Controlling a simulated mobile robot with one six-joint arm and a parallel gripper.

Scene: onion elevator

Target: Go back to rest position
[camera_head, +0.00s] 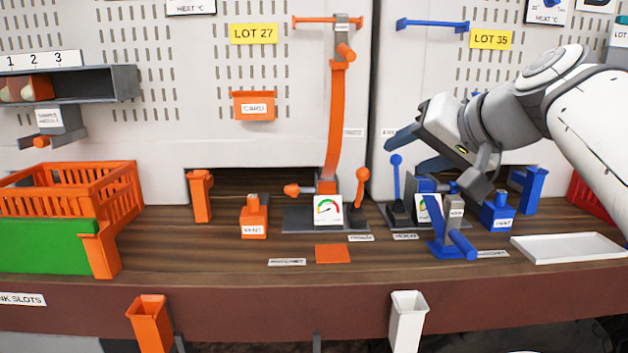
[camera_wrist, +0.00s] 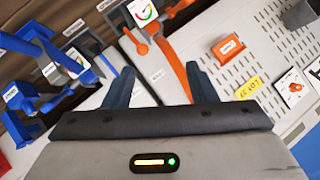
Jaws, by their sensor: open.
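My gripper (camera_head: 412,148) is in front of the back panel at the right, above the blue fixtures on the bench. Its blue-grey fingers point left and are apart, with nothing seen between them. In the wrist view the two fingers of my gripper (camera_wrist: 158,88) also stand apart and empty. Below it are a blue stand (camera_head: 452,238), a blue lever (camera_head: 396,172) and a blue block (camera_head: 497,212). My gripper partly hides the area behind it.
An orange upright strap (camera_head: 335,120) rises left of my gripper, above a gauge (camera_head: 328,210). An orange crate (camera_head: 120,190) stands at the far left. A white tray (camera_head: 568,247) lies at the right. The bench front (camera_head: 215,255) is mostly clear left of centre.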

